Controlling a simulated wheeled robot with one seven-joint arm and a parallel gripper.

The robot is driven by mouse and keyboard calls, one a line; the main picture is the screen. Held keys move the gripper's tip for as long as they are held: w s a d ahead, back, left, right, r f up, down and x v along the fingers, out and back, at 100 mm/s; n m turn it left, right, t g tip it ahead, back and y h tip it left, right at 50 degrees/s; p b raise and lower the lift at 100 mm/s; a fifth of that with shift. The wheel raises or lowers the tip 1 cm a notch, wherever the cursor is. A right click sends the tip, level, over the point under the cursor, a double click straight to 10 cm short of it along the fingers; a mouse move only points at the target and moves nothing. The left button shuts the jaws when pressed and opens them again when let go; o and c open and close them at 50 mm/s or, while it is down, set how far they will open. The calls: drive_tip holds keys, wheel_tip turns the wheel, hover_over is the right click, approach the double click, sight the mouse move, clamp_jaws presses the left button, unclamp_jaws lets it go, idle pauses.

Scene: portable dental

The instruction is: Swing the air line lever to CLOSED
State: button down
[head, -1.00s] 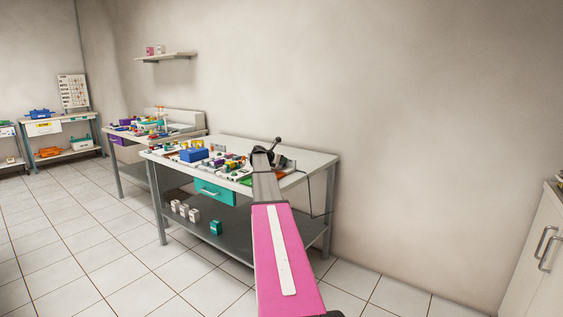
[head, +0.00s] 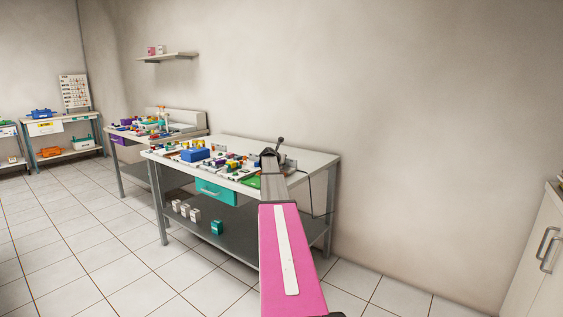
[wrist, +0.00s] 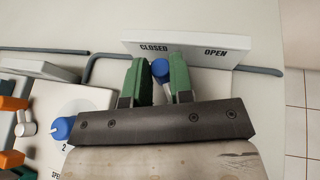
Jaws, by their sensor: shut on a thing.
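The air line lever shows in the wrist view as a blue round knob (wrist: 160,68) on a pale stem between my green fingers. My gripper (wrist: 161,76) is shut on it, one finger on each side. Behind it stands a white label plate (wrist: 185,44) marked CLOSED on the left and OPEN on the right. The knob lies just right of the word CLOSED and well left of OPEN. The stem's lower part is hidden by my gripper. In the head view my arm reaches over the right end of the workbench (head: 318,158) and hides the lever's details.
A grey pipe (wrist: 100,68) runs left of the plate. Left of my gripper is a white panel with another blue knob (wrist: 63,128). A blue box (head: 195,155) and many small parts crowd the bench's left side. A wall stands close behind.

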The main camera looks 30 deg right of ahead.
drive_tip(key=shift+a+n+t+y, duration=0.15)
drive_tip(key=shift+n+t+y, duration=0.15)
drive_tip(key=shift+n+t, duration=0.2)
drive_tip(key=c, duration=1)
unclamp_jaws()
drive_tip(key=v, duration=1)
drive_tip(key=shift+s+a+r, duration=0.2)
drive_tip(key=shift+s+r, duration=0.05)
